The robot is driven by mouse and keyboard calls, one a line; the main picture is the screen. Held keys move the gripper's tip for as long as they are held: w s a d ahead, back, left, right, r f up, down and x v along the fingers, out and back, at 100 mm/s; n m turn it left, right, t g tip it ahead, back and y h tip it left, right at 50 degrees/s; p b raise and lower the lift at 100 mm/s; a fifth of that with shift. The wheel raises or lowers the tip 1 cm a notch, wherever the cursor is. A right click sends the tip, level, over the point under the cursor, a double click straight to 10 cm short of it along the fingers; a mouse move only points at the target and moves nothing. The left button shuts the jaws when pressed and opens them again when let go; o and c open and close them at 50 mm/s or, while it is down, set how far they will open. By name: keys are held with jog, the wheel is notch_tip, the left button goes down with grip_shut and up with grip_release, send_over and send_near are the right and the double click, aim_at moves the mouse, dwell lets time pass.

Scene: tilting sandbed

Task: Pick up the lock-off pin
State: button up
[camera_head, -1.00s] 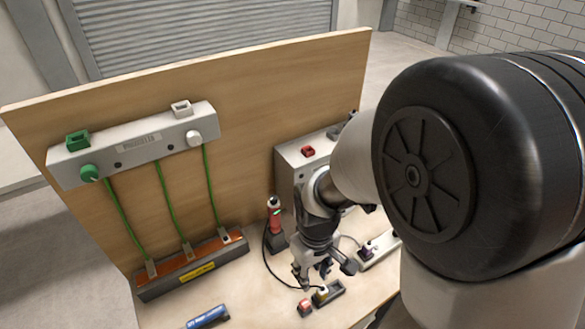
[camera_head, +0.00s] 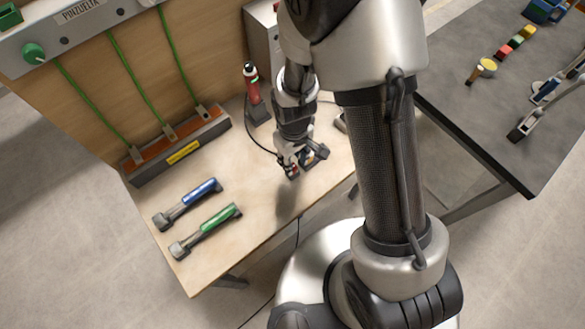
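My gripper (camera_head: 301,160) points down at the right part of the wooden bench top, near its right edge. A small red thing (camera_head: 292,173), possibly the lock-off pin, shows right at the fingertips. The fingers cover most of it, so I cannot tell whether they hold it or are only beside it. The finger gap is too small and hidden to read. The small dark holder seen near this spot earlier is mostly hidden by the gripper.
A blue-handled tool (camera_head: 190,200) and a green-handled tool (camera_head: 208,230) lie on the bench front left. A red bottle-like tool (camera_head: 252,86) stands behind my gripper. A dark terminal block (camera_head: 180,148) with green cables is at left. A grey table (camera_head: 480,130) stands at right.

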jog(key=f, duration=0.2)
jog(key=f+b, duration=0.1)
jog(key=f, duration=0.1)
jog(key=shift+w+a+f, duration=0.1)
jog(key=shift+w+f, duration=0.1)
jog(key=shift+f, duration=0.2)
jog(key=shift+c, duration=0.6)
jog(key=shift+r, duration=0.1)
grip_shut()
